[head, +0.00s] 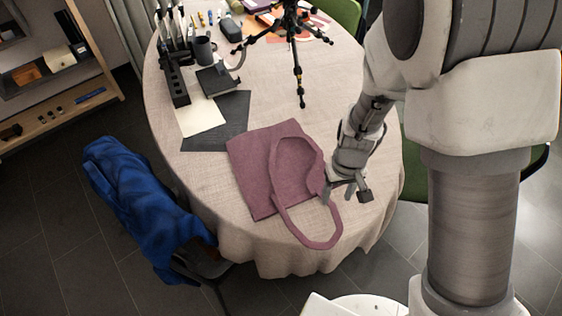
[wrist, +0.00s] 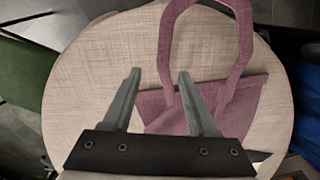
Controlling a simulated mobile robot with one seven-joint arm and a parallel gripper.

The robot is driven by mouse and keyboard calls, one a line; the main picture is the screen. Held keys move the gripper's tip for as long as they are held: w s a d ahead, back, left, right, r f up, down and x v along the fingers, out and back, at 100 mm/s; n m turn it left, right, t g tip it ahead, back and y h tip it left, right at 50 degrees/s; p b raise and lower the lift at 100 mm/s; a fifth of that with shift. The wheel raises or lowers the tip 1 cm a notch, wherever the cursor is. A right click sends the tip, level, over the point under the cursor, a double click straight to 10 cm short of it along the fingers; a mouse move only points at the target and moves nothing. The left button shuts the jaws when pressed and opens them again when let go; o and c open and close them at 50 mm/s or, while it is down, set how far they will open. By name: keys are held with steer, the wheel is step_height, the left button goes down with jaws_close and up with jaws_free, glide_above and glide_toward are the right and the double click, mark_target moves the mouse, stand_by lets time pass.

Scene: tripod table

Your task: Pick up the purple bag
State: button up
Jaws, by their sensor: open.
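The purple bag (head: 262,170) lies flat on the near part of the round table (head: 270,85). Its looped handle (head: 315,236) spreads to the right and toward the near table edge. In the wrist view the bag (wrist: 240,107) lies beyond and right of the fingers, with its handle (wrist: 166,40) reaching up. My gripper (head: 346,196) is above the table at the bag's right side, near the handle. In the wrist view my gripper (wrist: 158,82) is open, with nothing between its fingers. The right finger overlaps the bag in that picture; I cannot tell whether it touches.
A black tripod (head: 290,30) stands at the back of the table. A dark holder (head: 176,80), a mug (head: 204,50) and dark and white sheets (head: 222,120) lie at the left. A blue cloth (head: 135,190) hangs on a chair at left. Bare tablecloth lies right of the sheets.

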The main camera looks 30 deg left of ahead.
mark_target(333, 207)
steer(key=shift+s+f+b, duration=0.2)
steer(key=shift+f+b, duration=0.1)
steer(key=shift+f, duration=1.2)
steer(key=shift+s+f+b, duration=0.15)
steer(key=shift+f+b, duration=0.15)
steer(key=shift+f, duration=1.15)
jaws_close()
